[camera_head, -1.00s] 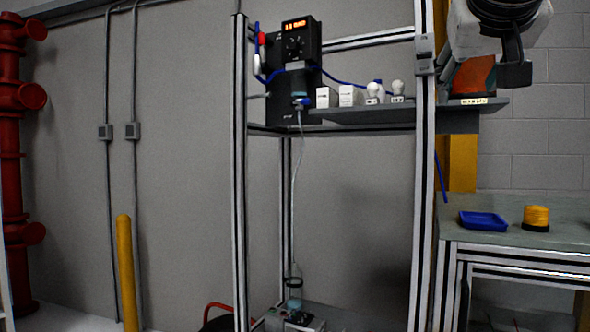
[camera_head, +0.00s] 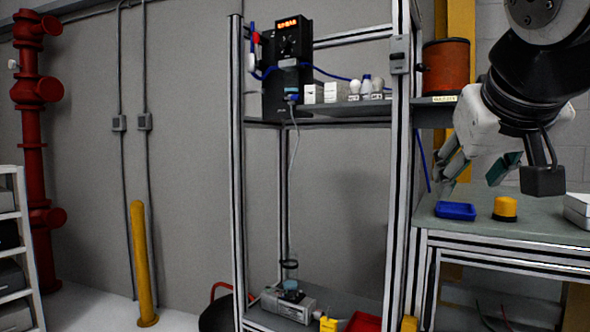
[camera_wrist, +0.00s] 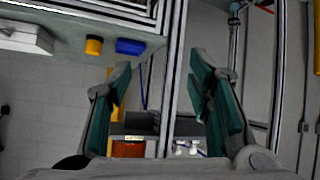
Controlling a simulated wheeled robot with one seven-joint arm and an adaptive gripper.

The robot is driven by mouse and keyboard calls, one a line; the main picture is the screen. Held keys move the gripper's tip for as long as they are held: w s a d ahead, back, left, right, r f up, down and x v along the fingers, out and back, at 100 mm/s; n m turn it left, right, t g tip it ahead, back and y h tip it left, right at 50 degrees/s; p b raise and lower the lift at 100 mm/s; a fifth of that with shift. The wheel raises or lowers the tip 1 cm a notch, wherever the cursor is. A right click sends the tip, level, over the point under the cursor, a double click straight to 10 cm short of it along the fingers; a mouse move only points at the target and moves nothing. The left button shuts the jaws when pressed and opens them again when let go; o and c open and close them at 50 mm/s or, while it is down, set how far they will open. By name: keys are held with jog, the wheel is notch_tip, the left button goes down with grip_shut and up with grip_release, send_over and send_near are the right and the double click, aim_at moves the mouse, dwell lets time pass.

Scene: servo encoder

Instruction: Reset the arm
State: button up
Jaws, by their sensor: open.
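My gripper (camera_head: 476,172) is at the right of the head view, in front of the table and to the right of the frame's upright post. Its fingers are spread apart with nothing between them. In the wrist view, the two teal-padded fingers of my gripper (camera_wrist: 157,92) also stand wide apart and empty. The gripper appears clear of the table things, though its exact gap from the table cannot be told.
A metal-framed shelf (camera_head: 350,122) holds a black device (camera_head: 287,75), white boxes and bulbs. A table (camera_head: 545,226) at the right bears a blue tray (camera_head: 455,211) and a yellow-orange cylinder (camera_head: 505,208). A red-orange drum (camera_head: 446,67) stands behind the post. A yellow bollard (camera_head: 143,260) stands left.

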jog(key=shift+s+f, duration=0.2)
jog(key=shift+f, duration=0.05)
jog(key=s+a+f+n+g+y, duration=0.1)
jog(key=s+f, duration=0.3)
jog(key=f, duration=0.4)
jog(key=s+a+f+n+g+y+p, duration=0.1)
jog(key=s+a+f+g, duration=0.2)
jog(key=s+f, duration=0.2)
jog(key=s+a+f+g+y, duration=0.1)
jog(key=s+f, duration=0.4)
jog(key=f, duration=0.6)
jog(key=shift+a+n+g+y, duration=0.4)
jog(key=shift+a+y, duration=0.1)
jog(key=shift+a, duration=0.5)
jog(key=shift+s, duration=0.1)
jog(key=shift+c, duration=0.3)
